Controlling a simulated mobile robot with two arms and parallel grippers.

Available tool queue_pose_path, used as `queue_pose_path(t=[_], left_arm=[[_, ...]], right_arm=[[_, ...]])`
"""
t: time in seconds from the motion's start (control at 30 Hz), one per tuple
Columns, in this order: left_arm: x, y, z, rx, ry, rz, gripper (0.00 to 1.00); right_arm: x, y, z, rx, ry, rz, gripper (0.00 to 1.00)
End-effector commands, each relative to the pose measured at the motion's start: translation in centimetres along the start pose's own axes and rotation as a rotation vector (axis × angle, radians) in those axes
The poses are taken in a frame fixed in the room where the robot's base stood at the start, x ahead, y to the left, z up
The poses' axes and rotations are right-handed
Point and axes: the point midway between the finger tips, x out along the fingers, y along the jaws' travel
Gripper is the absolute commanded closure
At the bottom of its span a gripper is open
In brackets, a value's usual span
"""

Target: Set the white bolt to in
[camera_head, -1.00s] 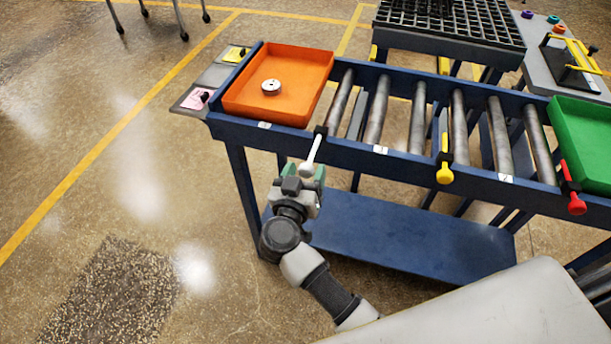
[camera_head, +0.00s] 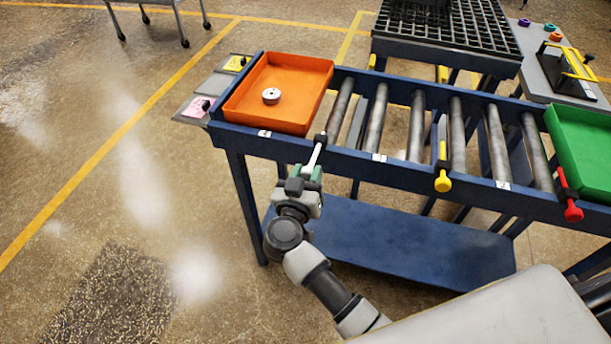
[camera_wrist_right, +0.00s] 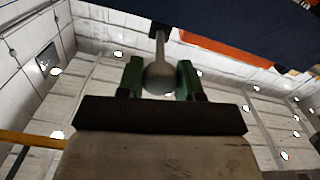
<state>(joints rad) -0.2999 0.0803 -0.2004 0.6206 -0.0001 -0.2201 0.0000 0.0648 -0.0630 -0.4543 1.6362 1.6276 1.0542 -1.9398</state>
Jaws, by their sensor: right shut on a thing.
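The white bolt (camera_head: 315,157) sticks out from the near blue rail of the roller conveyor, just right of the orange tray. Its rod runs from a black mount on the rail toward my right gripper (camera_head: 306,172). The gripper is shut on the bolt's round knob, which it largely hides in the head view. In the right wrist view the knob (camera_wrist_right: 160,78) sits between the two green fingers, with the rod running up to the blue rail. My left gripper is not in view.
The orange tray (camera_head: 240,112) holds a small metal disc (camera_head: 271,96). A yellow bolt (camera_head: 443,182) and a red bolt (camera_head: 573,212) sit further right on the rail (camera_head: 400,170). A green tray (camera_head: 585,140) is at the right end. A blue lower shelf (camera_head: 400,245) lies below.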

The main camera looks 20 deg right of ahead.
Motion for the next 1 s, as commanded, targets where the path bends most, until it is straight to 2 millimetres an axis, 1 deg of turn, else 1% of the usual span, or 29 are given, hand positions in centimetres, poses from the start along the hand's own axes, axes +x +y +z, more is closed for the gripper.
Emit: queue_pose_path(t=[0.03,0.1,0.2,0.3,0.4,0.67,0.7,0.83,1.0], left_arm=[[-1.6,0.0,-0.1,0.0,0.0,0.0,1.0],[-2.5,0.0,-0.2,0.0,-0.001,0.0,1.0],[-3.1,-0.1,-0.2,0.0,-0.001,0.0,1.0],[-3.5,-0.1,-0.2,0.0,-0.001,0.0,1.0],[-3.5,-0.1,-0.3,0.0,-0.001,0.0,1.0],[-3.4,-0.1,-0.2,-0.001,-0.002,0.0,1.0],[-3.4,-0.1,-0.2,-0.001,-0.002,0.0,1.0],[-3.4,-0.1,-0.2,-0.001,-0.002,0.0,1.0],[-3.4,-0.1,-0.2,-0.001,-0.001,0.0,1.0]], right_arm=[[1.1,0.2,-0.8,-0.006,0.0,0.001,1.0],[2.6,0.2,-0.8,-0.005,-0.001,0.001,1.0],[4.3,0.1,-0.6,-0.004,0.0,-0.001,1.0],[5.4,0.1,-0.3,-0.002,-0.002,-0.002,1.0],[5.8,0.0,-0.1,-0.001,-0.002,-0.003,1.0],[5.9,0.1,-0.1,0.0,0.0,-0.002,1.0],[5.9,0.1,-0.1,0.0,0.0,-0.002,0.58],[5.9,0.1,-0.1,0.0,0.0,-0.002,0.39],[5.8,0.0,-0.1,-0.001,-0.001,-0.002,0.39]])
